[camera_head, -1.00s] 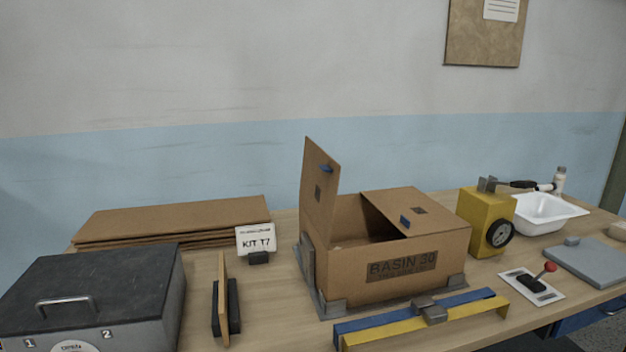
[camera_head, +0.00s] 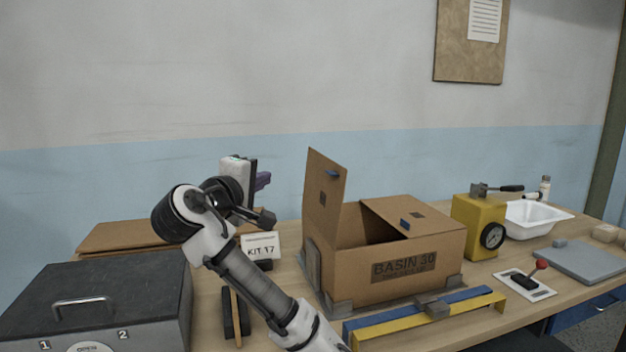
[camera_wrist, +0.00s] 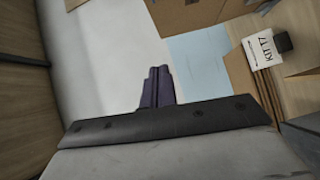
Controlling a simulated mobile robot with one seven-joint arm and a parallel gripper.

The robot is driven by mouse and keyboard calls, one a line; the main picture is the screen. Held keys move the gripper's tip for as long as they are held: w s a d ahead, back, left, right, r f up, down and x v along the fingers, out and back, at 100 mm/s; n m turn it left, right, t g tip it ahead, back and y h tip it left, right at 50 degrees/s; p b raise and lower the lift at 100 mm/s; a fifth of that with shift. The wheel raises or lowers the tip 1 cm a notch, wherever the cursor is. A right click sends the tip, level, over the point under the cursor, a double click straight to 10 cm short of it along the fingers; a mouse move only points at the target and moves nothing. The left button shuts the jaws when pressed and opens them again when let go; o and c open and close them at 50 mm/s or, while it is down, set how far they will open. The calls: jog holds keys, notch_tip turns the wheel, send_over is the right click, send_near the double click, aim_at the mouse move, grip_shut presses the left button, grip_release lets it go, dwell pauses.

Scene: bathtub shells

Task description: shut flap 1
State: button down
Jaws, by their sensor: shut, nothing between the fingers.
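The cardboard box (camera_head: 395,275), marked BASIN 30, stands on the bench. Its left flap (camera_head: 322,195) stands upright, open, with a blue tab near the top. Its right flap (camera_head: 400,215) lies over the right side of the top, and a dark opening shows between the two. I see no number on either flap. My gripper (camera_head: 263,181) is raised left of the upright flap, apart from it. Its purple fingers are together and empty, as the wrist view (camera_wrist: 158,85) also shows. Part of the cardboard box (camera_wrist: 190,14) appears at that view's top edge.
The KIT 17 card (camera_head: 260,246) and flat cardboard sheets (camera_head: 120,237) are behind my arm. A grey case (camera_head: 95,290) is at left. Blue and yellow bars (camera_head: 400,325) lie in front of the box. A yellow gauge block (camera_head: 478,225) and white basin (camera_head: 535,220) stand right.

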jog(key=d+g+h, duration=0.1)
jog(key=d+h, duration=0.1)
jog(key=d, duration=0.1)
jog(key=p, duration=0.4)
send_near(326, 171)
jog(key=w+a, duration=0.1)
jog(key=w, duration=0.2)
jog(key=shift+m, duration=0.4)
jog(key=d, duration=0.1)
jog(key=w+d, duration=0.1)
jog(key=d+p, duration=0.1)
jog(key=d, duration=0.1)
jog(key=shift+w+f, duration=0.15)
jog(key=shift+w, duration=0.25)
jog(key=shift+a, duration=0.1)
